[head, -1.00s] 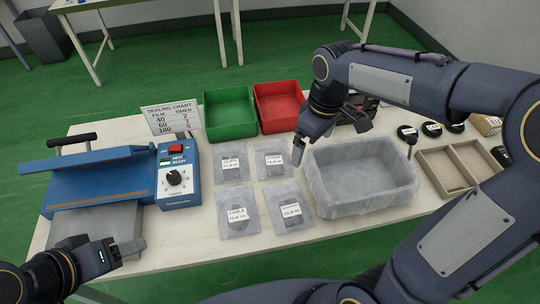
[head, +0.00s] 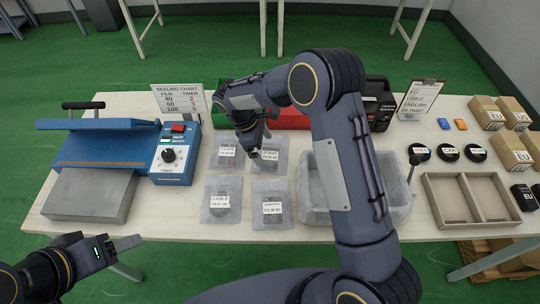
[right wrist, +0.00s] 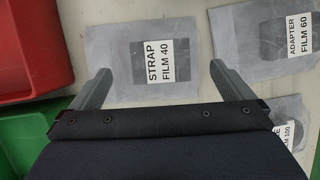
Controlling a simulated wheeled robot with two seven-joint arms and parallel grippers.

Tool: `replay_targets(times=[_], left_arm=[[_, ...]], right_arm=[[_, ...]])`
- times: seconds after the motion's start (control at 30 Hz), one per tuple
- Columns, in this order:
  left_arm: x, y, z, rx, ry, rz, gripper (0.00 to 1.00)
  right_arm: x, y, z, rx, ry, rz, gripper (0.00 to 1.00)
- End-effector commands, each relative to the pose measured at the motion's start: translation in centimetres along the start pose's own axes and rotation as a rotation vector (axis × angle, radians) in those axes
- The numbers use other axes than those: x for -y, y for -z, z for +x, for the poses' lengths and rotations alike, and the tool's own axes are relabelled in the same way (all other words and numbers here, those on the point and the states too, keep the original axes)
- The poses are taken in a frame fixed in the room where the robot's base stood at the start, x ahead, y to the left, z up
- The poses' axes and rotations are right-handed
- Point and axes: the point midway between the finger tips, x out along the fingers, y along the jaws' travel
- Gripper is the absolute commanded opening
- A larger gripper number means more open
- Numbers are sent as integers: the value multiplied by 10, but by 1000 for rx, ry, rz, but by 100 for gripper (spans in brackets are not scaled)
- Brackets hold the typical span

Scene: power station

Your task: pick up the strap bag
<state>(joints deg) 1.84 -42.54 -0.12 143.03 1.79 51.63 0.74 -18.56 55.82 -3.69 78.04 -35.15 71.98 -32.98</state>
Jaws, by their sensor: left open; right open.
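The strap bag (head: 270,158) is a clear flat bag on the white table, in the far row of bags. In the right wrist view the strap bag (right wrist: 162,70), labelled "STRAP FILM 40", lies flat between my right gripper's spread fingers. In the head view my right gripper (head: 256,152) is open and empty above the bag's left part, hiding some of it; the exact height is unclear. My left gripper (head: 126,250) is open and empty at the table's front left edge, far from the bag.
The cable bag (head: 221,201), adapter bag (head: 272,206) and another bag (head: 227,153) lie close by. Behind are green (head: 232,118) and red (head: 290,118) bins. A lined tub (head: 398,205) stands right, partly behind my right arm. A blue sealer (head: 110,155) stands left.

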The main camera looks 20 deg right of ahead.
Motion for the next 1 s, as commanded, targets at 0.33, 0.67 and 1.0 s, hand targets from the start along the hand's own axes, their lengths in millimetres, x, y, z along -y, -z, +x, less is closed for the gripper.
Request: replay_targets(times=[0.33, 0.67, 1.0], left_arm=[[-2, 3, -5, 0, 0, 0, 56], [-2, 2, -5, 0, 0, 0, 56], [-2, 2, -5, 0, 0, 0, 56]], right_arm=[[0, 0, 32, 0, 1, 1, 100], [0, 0, 31, 0, 0, 2, 75], [0, 0, 31, 0, 0, 2, 54]])
